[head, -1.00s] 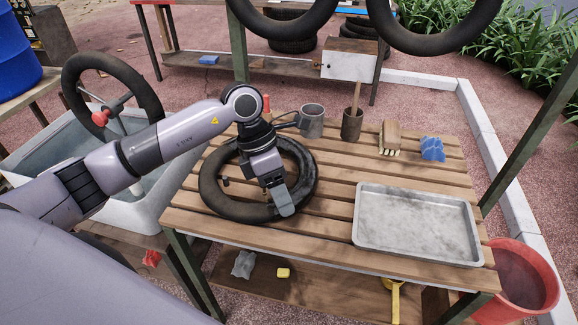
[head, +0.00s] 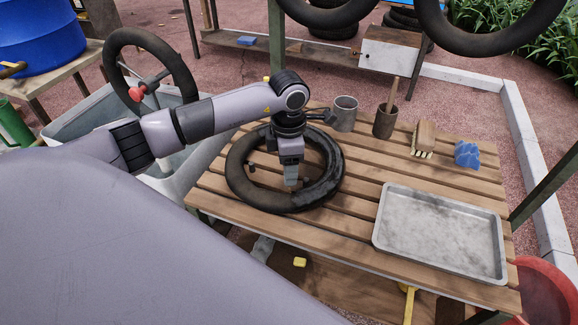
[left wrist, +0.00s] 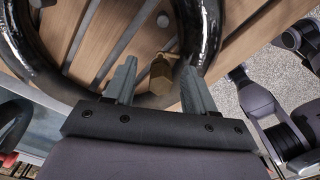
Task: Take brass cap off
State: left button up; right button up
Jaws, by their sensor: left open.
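The brass cap (left wrist: 160,76) shows in the left wrist view as a small gold-coloured faceted piece at the inner edge of the black tire (left wrist: 40,68). My left gripper (left wrist: 158,67) is open, with one finger on each side of the cap in the picture. I see a gap on both sides, and I cannot tell the depth between fingertips and cap. In the head view the tire (head: 240,192) lies flat on the slatted table, and my left gripper (head: 290,182) points down at its front inner side. The cap is hidden there. My right gripper is not in view.
The slatted table (head: 345,215) also holds a grey tray (head: 440,232), a metal mug (head: 344,112), a brown cup (head: 385,122) with a handle in it, a brush (head: 424,138) and a blue crumpled item (head: 467,154). Tires hang above the back. A water tub (head: 80,125) stands left.

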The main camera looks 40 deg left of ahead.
pick_arm(q)
grip_shut()
notch_tip(320, 180, up, 25)
jog(key=p, duration=0.3)
dwell(0.7)
dwell(0.5)
